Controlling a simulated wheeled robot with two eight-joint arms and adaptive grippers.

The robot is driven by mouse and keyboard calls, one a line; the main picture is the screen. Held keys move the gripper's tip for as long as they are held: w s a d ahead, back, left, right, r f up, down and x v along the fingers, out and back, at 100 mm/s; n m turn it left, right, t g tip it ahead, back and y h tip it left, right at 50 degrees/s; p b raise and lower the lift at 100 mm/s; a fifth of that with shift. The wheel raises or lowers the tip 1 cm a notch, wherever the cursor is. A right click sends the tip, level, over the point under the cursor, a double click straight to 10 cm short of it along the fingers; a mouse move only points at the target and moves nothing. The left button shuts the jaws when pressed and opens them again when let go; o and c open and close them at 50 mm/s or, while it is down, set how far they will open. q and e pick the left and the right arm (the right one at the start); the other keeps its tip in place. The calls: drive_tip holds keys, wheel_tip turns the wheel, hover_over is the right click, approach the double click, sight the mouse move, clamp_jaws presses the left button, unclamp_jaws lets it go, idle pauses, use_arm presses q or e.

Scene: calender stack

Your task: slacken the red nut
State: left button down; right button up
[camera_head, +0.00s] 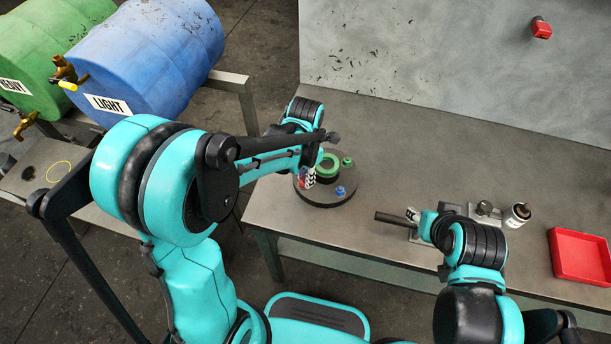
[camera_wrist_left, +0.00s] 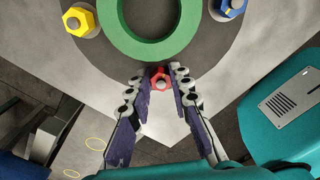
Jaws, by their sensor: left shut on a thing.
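The red nut (camera_wrist_left: 160,79) sits on its bolt at the edge of a dark round plate (camera_wrist_left: 185,65) in the left wrist view. My left gripper (camera_wrist_left: 161,75) is shut on the red nut, one finger on each side. In the head view my left gripper (camera_head: 307,177) is at the near left edge of the plate (camera_head: 325,199), and the nut is mostly hidden there. My right gripper (camera_head: 427,226) is low over the table at the right, largely hidden by its own arm, so its jaws do not show clearly.
A green ring (camera_wrist_left: 152,40) stands mid-plate, with a yellow nut (camera_wrist_left: 80,19) and a blue nut (camera_wrist_left: 232,7) near the rim. A dark rod (camera_head: 392,218), a small bottle (camera_head: 517,215) and a red tray (camera_head: 580,257) are at the right.

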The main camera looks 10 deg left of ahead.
idle(0.5)
use_arm(q)
drive_tip(key=c, duration=1.4)
unclamp_jaws()
drive_tip(key=shift+o, duration=0.2)
wheel_tip(320, 180, up, 12)
